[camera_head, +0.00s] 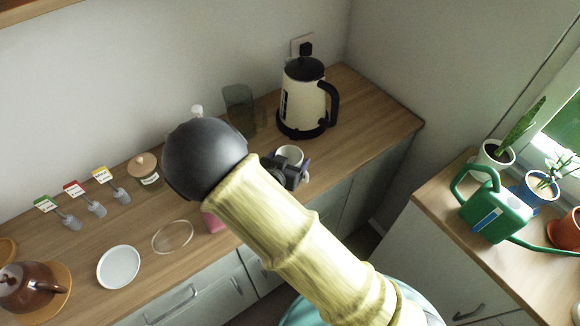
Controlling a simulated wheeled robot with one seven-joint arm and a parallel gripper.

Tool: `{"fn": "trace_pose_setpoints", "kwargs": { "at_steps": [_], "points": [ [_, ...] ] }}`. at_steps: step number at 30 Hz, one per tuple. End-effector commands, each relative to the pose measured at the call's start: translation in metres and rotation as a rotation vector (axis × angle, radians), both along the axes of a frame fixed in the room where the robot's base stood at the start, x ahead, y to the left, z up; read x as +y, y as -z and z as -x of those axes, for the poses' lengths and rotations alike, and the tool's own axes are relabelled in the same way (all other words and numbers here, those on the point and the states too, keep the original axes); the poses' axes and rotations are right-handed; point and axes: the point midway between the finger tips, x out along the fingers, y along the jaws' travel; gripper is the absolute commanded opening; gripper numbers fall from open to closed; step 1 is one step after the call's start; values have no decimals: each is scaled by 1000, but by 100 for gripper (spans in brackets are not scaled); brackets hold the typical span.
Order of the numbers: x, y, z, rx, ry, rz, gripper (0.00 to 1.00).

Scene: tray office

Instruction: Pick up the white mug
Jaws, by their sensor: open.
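The white mug (290,154) stands on the wooden counter in front of the kettle. Its rim shows, while its lower part is hidden behind my gripper. My pale yellow arm hides part of the counter's front edge.
A cream and black kettle (304,98) stands close behind the mug, with a dark glass (238,108) to its left. A white plate (118,267), a glass dish (173,237), a lidded jar (145,170) and a brown teapot (27,287) are further left. The counter right of the kettle is clear.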

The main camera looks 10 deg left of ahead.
Motion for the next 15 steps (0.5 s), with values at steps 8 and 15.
{"fn": "trace_pose_setpoints", "kwargs": {
  "at_steps": [8,15],
  "points": [
    [0,0,0,0,0,0,43],
    [0,-1,0,-1,0,-1,33]
  ]
}}
